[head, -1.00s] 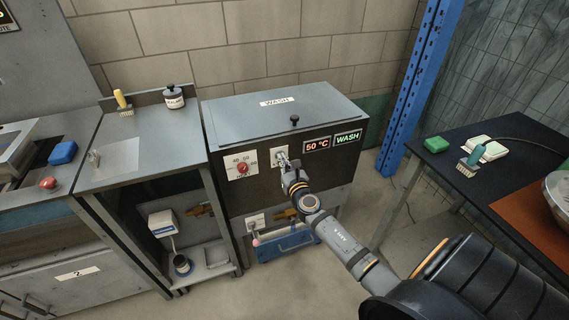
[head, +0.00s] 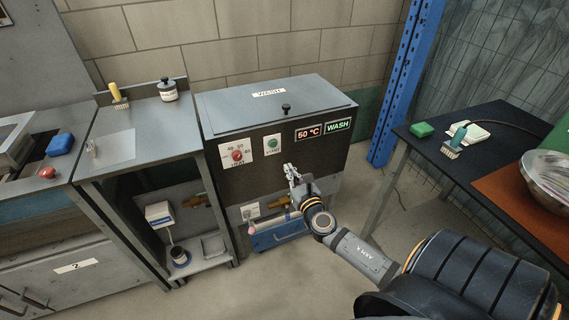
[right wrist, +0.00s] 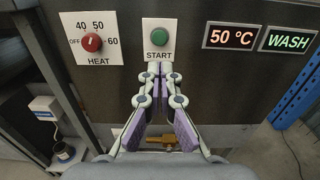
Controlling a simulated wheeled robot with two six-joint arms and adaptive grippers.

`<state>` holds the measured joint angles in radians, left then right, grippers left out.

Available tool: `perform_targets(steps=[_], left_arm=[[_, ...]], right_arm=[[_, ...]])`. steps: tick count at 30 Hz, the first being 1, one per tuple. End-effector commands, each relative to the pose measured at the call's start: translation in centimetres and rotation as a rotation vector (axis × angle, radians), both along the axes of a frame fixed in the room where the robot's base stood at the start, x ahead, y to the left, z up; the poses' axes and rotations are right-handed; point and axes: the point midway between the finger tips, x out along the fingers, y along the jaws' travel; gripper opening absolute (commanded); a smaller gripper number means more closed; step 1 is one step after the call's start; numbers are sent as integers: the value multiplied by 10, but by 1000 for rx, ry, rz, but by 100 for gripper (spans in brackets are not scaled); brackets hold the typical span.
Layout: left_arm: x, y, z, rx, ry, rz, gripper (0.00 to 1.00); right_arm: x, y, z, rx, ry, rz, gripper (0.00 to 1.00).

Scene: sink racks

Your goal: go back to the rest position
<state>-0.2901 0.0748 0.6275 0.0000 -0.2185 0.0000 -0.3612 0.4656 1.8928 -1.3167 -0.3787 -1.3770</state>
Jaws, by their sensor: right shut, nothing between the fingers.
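My right gripper (head: 290,171) is shut and empty, in front of the dark front panel of the wash machine (head: 225,118). In the right wrist view its fingertips (right wrist: 159,68) meet just below the green start button (right wrist: 159,37), apart from it as far as I can tell. The start button also shows uncovered in the head view (head: 272,143). The red heat knob (right wrist: 91,42) is left of the button. One display reads 50 °C (right wrist: 231,37) and the other reads WASH (right wrist: 288,41). My left gripper is out of view.
A blue post (head: 405,85) stands right of the machine. A steel counter (head: 150,135) is at the left. Open floor lies in front.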

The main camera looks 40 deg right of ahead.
Motion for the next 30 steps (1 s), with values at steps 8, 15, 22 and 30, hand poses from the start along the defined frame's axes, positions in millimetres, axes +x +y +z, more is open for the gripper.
perform_targets(steps=[8, 15, 22, 30], left_arm=[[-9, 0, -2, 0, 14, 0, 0], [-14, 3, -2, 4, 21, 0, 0], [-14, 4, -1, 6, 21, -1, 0], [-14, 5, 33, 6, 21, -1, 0]], right_arm=[[-11, 3, 0, 0, 0, 1, 0], [-10, 3, 0, 0, 0, 0, 0], [-11, 1, -3, 15, 7, -4, 0], [-58, -40, -150, 693, 199, -258, 0]])
